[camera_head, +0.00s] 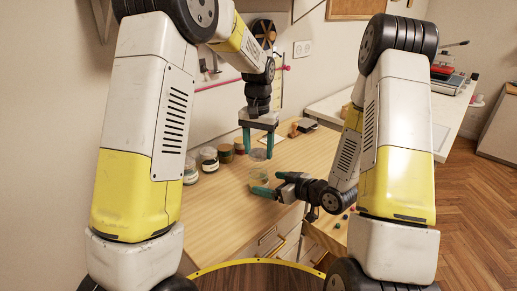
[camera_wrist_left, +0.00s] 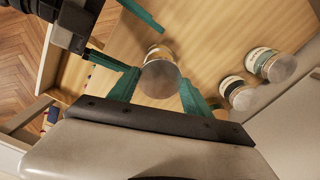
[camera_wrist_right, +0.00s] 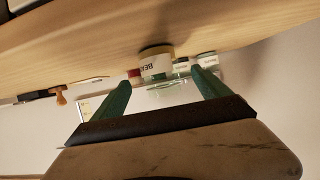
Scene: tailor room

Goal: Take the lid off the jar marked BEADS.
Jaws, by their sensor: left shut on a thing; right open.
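The jar marked BEADS stands on the wooden worktop; its cream label, partly readable as "BEA", shows upside down in the right wrist view (camera_wrist_right: 156,66). In the left wrist view its body (camera_wrist_left: 158,50) shows beyond the round grey lid (camera_wrist_left: 160,81). My left gripper (camera_head: 257,152) points down over the jar, shut on the lid with a finger on either side. I cannot tell whether the lid is apart from the jar. My right gripper (camera_head: 262,184) is low over the worktop, open and empty, its fingers pointing toward the jar.
Several lidded jars stand by the wall, including a white-labelled one (camera_head: 209,159); two show in the left wrist view (camera_wrist_left: 262,62). Small tools (camera_head: 303,126) lie at the back. An open drawer with coloured bits (camera_head: 335,224) is at the front right. The worktop's front left (camera_head: 215,220) is clear.

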